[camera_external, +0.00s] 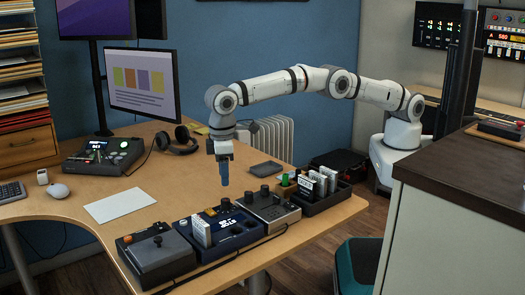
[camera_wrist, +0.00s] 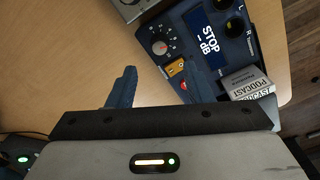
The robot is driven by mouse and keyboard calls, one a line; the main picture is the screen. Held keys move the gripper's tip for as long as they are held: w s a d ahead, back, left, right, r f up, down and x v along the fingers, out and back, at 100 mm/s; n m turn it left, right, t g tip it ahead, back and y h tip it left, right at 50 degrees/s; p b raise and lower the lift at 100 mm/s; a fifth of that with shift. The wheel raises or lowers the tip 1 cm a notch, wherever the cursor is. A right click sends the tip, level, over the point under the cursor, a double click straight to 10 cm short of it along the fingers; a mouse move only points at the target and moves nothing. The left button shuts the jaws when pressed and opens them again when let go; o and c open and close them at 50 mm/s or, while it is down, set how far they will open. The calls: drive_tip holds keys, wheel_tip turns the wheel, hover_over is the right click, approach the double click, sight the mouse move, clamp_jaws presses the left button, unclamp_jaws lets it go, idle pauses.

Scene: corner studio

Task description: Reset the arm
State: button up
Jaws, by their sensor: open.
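My arm reaches from its base at the right across to the desk in the external view. My gripper (camera_external: 224,173) points down above the desk (camera_external: 185,185), behind the row of devices. In the wrist view my gripper (camera_wrist: 158,80) has its two blue fingers apart, with bare desk surface between them and nothing held. A blue device (camera_wrist: 205,42) with a "STOP -dB" screen, a knob and an orange switch lies close beyond the right finger. A white box marked "PODCAST" (camera_wrist: 250,85) is on it. In the external view the blue device (camera_external: 228,236) is below and in front of the gripper.
A grey device (camera_external: 155,262) and a grey-brown device (camera_external: 268,212) flank the blue one. A black tray (camera_external: 325,202) holds several upright cards. A white sheet (camera_external: 119,204), headphones (camera_external: 177,142), a console (camera_external: 104,155) and a monitor (camera_external: 140,82) are to the left. Desk around the sheet is clear.

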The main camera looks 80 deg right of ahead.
drive_tip(key=s+d+r+m+t, duration=0.1)
drive_tip(key=s+d+r, duration=0.2)
drive_tip(key=d+r, duration=0.8)
drive_tip(key=s+d+r+m, duration=0.1)
drive_tip(key=s+d+r, duration=0.3)
drive_tip(key=d+r, duration=0.75)
drive_tip(key=s+d+f+t, duration=0.1)
drive_tip(key=s+d+f, duration=0.1)
drive_tip(key=s+d, duration=1.3)
drive_tip(key=s+d+f, duration=0.3)
drive_tip(key=s, duration=0.4)
drive_tip(key=s+d+f+m, duration=0.1)
drive_tip(key=s+d+f, duration=0.2)
drive_tip(key=s, duration=0.5)
drive_tip(key=shift+d+t, duration=0.2)
drive_tip(key=shift+t, duration=0.1)
drive_tip(key=shift+s, duration=0.1)
